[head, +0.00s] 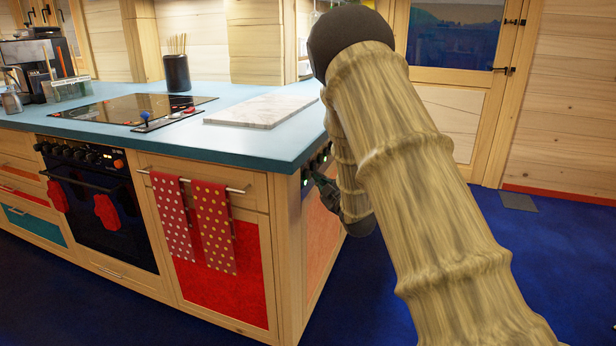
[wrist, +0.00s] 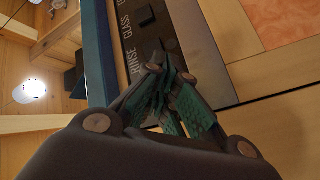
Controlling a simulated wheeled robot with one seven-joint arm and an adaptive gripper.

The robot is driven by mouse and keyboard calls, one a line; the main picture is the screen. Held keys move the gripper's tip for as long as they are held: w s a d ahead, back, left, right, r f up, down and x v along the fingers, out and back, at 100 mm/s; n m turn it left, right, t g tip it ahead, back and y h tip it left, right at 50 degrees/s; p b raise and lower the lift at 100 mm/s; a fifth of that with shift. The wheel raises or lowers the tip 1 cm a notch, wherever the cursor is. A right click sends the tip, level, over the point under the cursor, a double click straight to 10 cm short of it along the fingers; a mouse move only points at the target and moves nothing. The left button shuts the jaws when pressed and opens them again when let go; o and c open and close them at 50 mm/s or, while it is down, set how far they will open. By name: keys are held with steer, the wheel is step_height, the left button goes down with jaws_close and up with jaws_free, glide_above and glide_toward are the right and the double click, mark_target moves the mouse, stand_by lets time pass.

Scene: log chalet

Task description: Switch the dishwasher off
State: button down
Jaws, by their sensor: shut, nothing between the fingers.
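The dishwasher's dark control panel (head: 307,172) is set under the countertop on the end of the island in the head view, with small green lights on it. In the wrist view the panel (wrist: 190,45) runs diagonally, with white lettering that includes "RINSE" and "GLASS" and dark square buttons (wrist: 145,16). My gripper (wrist: 170,82) is shut and empty, its green-padded fingertips in front of the panel near the "RINSE" lettering. I cannot tell whether they touch it. In the head view my gripper (head: 324,184) is at the panel, partly hidden by my arm, as is part of the panel.
The blue countertop (head: 268,135) overhangs just above the panel and holds a marble board (head: 262,108) and a cooktop (head: 130,112). Dotted red towels (head: 214,225) hang from a rail on the front. Blue floor (head: 480,235) lies open to the right.

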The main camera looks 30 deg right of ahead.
steer(key=shift+w, duration=0.1)
stand_by(0.3)
steer(key=shift+w+a, duration=0.25)
steer(key=shift+a, duration=0.05)
steer(key=shift+w+a, duration=0.2)
steer(key=shift+w, duration=0.05)
stand_by(0.8)
steer(key=shift+s+d, duration=0.5)
steer(key=shift+s, duration=0.1)
stand_by(0.3)
steer(key=s+d+p, duration=0.1)
steer(key=s+d, duration=0.3)
steer(key=shift+s, duration=0.3)
stand_by(0.3)
stand_by(1.0)
